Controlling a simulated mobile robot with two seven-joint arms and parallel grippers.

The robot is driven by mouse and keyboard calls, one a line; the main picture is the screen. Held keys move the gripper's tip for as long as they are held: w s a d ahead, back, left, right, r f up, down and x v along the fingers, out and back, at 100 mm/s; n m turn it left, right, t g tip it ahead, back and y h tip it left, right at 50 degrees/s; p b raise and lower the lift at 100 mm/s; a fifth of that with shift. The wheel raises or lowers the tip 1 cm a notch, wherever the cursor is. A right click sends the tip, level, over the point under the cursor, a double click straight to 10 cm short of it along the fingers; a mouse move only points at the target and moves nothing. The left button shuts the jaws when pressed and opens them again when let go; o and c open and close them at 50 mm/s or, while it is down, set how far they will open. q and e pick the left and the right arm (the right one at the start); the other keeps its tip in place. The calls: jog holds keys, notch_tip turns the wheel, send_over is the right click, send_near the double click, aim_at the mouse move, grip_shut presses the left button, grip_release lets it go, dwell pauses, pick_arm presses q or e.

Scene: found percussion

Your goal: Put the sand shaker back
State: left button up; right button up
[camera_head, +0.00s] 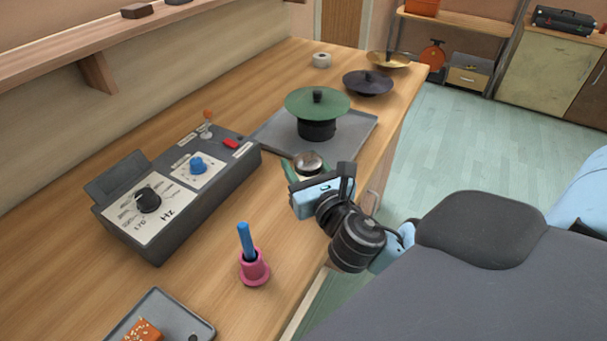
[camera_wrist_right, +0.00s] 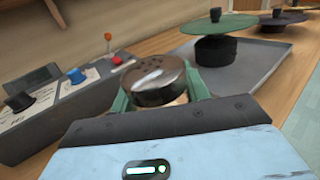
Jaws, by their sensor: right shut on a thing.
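The sand shaker (camera_head: 309,161) has a round, shiny metal cap. Its holes show in the wrist view (camera_wrist_right: 154,82), while most of its body is hidden by my gripper. My right gripper (camera_head: 306,172) is shut on it, with green fingers on both sides. It is near the table's front edge, just in front of the grey tray. I cannot tell whether the shaker touches the table. My left gripper is not in view.
A grey tray (camera_head: 270,137) holds a green disc (camera_head: 318,101) on a black stand. A control box (camera_head: 180,228) with knobs stands left. A pink holder (camera_head: 255,270) with a blue stick (camera_head: 245,240) stands nearer. Another tray (camera_head: 193,322) is at the front. Dark and gold discs stand at the back.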

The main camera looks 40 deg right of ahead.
aim_at(303, 176)
jog(key=f, duration=0.2)
jog(key=f+b, duration=0.1)
jog(key=shift+w+d+f, duration=0.35)
jog(key=shift+w, duration=0.05)
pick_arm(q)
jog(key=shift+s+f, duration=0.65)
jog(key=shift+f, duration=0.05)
pick_arm(e)
jog(key=shift+r, duration=0.1)
jog(key=o, duration=1.1)
jog(key=shift+f, duration=0.2)
jog(key=shift+r, duration=0.2)
jog(key=v, duration=1)
jog(key=shift+s+a, duration=0.1)
jog(key=shift+s, duration=0.15)
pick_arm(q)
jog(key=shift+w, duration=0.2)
pick_arm(e)
jog(key=shift+s+a, duration=0.2)
jog(key=shift+s, duration=0.5)
